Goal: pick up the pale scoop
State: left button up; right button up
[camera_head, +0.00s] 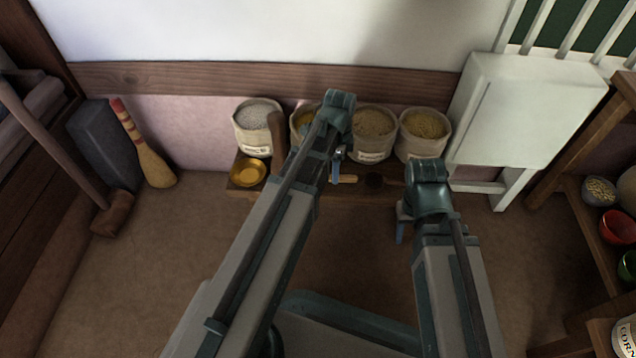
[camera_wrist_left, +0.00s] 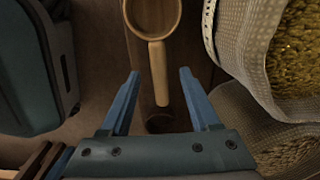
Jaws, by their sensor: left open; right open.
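The pale scoop has a round bowl and a straight handle (camera_wrist_left: 158,72); in the left wrist view its bowl (camera_wrist_left: 153,20) is at the top, cut by the edge. In the head view only a short pale piece of it (camera_head: 346,179) shows beside my left gripper (camera_head: 337,166); my arm hides the rest. My left gripper is open and empty. In the left wrist view its blue fingertips (camera_wrist_left: 159,73) lie either side of the handle; I cannot tell the height gap. My right gripper (camera_head: 400,231) is open, lower right, apart from the scoop.
Several grain sacks (camera_head: 425,134) stand along the wall behind a low wooden bench. A brass bowl (camera_head: 248,173) sits on its left end. A dark round thing (camera_head: 374,180) lies right of the scoop. A white cabinet (camera_head: 520,110) stands right.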

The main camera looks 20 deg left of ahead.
pick_arm(q)
notch_tip(320, 180, down, 4)
jog(key=b, duration=0.3)
jog(key=shift+f, duration=0.1)
grip_shut()
